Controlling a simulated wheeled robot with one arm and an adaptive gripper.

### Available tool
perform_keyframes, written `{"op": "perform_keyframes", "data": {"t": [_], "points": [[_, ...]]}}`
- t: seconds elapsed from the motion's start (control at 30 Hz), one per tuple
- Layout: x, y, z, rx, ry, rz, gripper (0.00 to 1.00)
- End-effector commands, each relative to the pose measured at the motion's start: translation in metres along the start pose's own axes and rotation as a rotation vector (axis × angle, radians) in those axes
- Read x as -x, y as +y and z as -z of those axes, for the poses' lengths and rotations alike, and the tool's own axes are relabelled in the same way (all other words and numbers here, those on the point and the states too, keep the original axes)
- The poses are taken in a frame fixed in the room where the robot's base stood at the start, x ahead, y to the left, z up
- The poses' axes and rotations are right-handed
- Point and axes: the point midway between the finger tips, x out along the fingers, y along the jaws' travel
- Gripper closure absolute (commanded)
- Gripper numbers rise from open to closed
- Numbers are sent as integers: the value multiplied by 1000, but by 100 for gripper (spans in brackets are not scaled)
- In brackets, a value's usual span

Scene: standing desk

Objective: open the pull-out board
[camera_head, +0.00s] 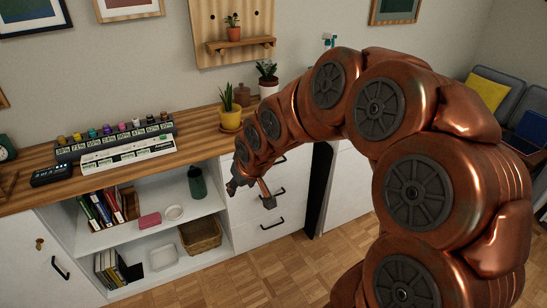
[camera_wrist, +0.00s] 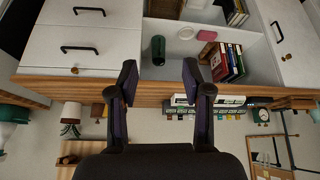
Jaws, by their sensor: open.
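In the wrist view, which shows the desk upside down, a thin pale front strip (camera_wrist: 45,71) lies between the top drawer and the wooden desktop edge. It carries a small brown knob (camera_wrist: 75,70) and looks like the pull-out board, flush with the front. My gripper (camera_wrist: 160,78) is open and empty, to the right of the knob in this view, with the shelf opening behind it. In the head view my gripper (camera_head: 250,192) is in front of the upper drawers, below the desktop edge, and hides part of the fronts. I see no contact with the knob.
The wooden desktop (camera_head: 195,133) bears a potted plant (camera_head: 230,115) and a rack of bottles (camera_head: 115,140). Black drawer handles (camera_head: 272,224) stick out below my gripper. The open shelf holds a green bottle (camera_head: 196,182) and books (camera_head: 100,209). The floor in front is clear.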

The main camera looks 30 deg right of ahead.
Motion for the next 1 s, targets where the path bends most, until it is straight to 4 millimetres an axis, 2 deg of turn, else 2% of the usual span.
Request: {"op": "perform_keyframes", "data": {"t": [0.03, 0.1, 0.3, 0.5, 0.7, 0.83, 1.0], "points": [[-27, 10, 8, -7, 43, 4, 51], [-49, 24, 30, -11, 124, 6, 51], [-108, 70, 80, -35, 347, 3, 51], [-159, 129, 110, -67, 568, -19, 51], [-200, 194, 116, -95, 779, -62, 51], [-220, 234, 108, -105, 899, -96, 51], [-234, 268, 93, -108, 1006, -131, 51]]}}
